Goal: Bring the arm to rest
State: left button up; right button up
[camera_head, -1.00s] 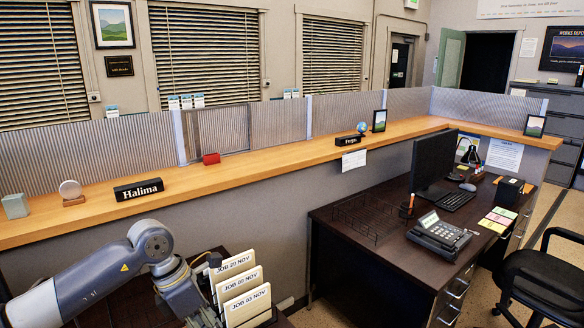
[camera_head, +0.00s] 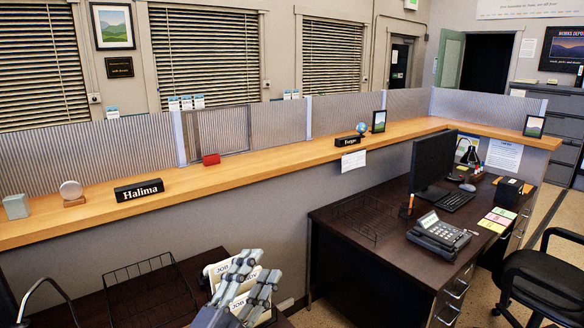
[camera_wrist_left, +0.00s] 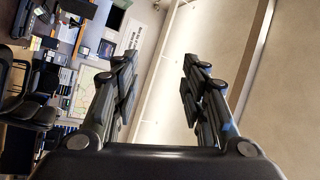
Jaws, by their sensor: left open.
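My left gripper (camera_head: 255,284) shows at the bottom of the head view, pointing up, in front of the job cards (camera_head: 218,268) in their holder. Its fingers cover much of the cards; I cannot tell from the head view whether it touches them. In the left wrist view the two fingers (camera_wrist_left: 160,95) stand wide apart with nothing between them. Behind them are a pale wall or ceiling surface and, at the left, a tilted view of the office. My right gripper is not in view.
A wire tray (camera_head: 150,290) sits on the near dark desk, left of the cards. A wooden ledge (camera_head: 250,164) with the Halima nameplate (camera_head: 139,190) runs behind. At right stand a desk with a phone (camera_head: 438,233) and monitor (camera_head: 433,165), and a black chair (camera_head: 545,280).

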pick_arm(q)
jog(key=s+a+f+n+g+y, duration=0.4)
jog(key=a+f+n+y, duration=0.15)
jog(key=f, duration=0.45)
jog(key=s+a+f+n+g+y, duration=0.35)
jog(key=a+f+n, duration=0.35)
jog(key=f, duration=0.3)
jog(key=s+a+f+n+g, duration=0.15)
jog(key=s+f+g, duration=0.35)
jog(key=s, duration=0.5)
jog(key=s+f+n+g, duration=0.2)
jog(key=s+f+g, duration=0.2)
jog(key=s+f, duration=0.5)
jog(key=s+f+b, duration=0.2)
jog(key=f+b, duration=0.1)
jog(key=f, duration=1.2)
jog(key=s+f+b, duration=0.2)
jog(key=f+b, duration=0.1)
jog(key=f, duration=1.2)
jog(key=s+a+f+g+b, duration=0.2)
jog(key=s+a+f+b, duration=0.1)
jog(key=s+f, duration=1.3)
notch_tip(320, 180, down, 4)
jog(key=shift+f+y+b, duration=0.2)
jog(key=shift+y+b, duration=0.1)
jog(key=shift+b, duration=0.2)
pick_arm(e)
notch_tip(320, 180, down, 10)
